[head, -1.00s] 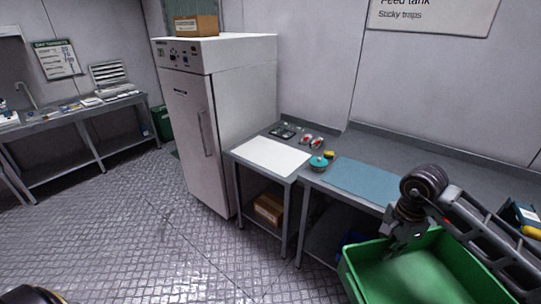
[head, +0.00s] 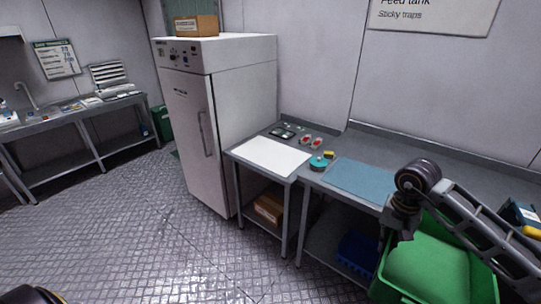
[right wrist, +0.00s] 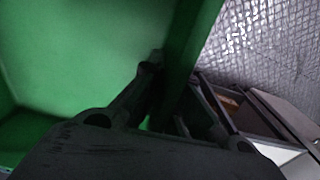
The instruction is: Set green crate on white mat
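The green crate (head: 432,262) is at the lower right in the head view, partly cut off by the frame and partly behind my right arm. My right gripper (head: 396,238) is at its near-left wall and appears shut on it. In the right wrist view, the fingers (right wrist: 168,100) straddle the wall of the crate (right wrist: 85,55); the grip itself is dark. The white mat (head: 270,157) lies flat and bare on the left part of the bench. The crate is apart from it, to the right and nearer me. My left gripper is not in view.
A teal round container (head: 318,163) stands right of the mat, beside a blue mat (head: 362,178). Small red and dark items lie behind the white mat. A tall white cabinet (head: 215,120) borders it on the left. A blue crate (head: 357,252) is under the bench.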

